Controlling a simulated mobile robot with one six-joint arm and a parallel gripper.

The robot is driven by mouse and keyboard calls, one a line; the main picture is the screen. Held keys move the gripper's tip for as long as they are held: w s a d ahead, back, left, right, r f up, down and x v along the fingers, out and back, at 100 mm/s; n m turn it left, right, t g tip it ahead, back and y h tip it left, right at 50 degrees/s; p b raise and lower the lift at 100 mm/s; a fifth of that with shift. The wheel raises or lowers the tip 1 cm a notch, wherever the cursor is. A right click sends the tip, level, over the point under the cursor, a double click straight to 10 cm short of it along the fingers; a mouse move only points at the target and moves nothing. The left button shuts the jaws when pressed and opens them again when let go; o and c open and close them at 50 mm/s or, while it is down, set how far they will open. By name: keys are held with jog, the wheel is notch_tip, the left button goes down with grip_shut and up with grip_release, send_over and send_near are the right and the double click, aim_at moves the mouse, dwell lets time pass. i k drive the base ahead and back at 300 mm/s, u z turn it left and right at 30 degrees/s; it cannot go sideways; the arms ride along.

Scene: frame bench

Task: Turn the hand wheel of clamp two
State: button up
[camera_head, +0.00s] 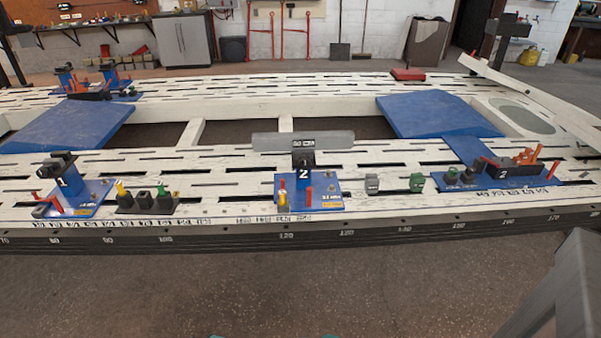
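A clamp marked 2 (303,160) stands upright at the middle of the bench's front rail. It has a dark post on a blue base plate (325,188), with a grey bar (275,141) behind its top. Red upright pieces (309,196) and a small yellow piece stand on the plate. I cannot make out which part is its hand wheel. Another fixture marked 2 (503,172), low and dark on a blue plate, sits farther right on the rail. My gripper is not in view.
A clamp marked 1 (62,180) stands at the left, beside a black holder (146,203) with yellow- and green-topped pieces. A white beam (530,95) slants at the right. Floor in front is clear.

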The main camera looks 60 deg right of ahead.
aim_at(304, 163)
jog(key=z, duration=0.1)
jog(key=i, duration=0.95)
jog(key=u, duration=0.05)
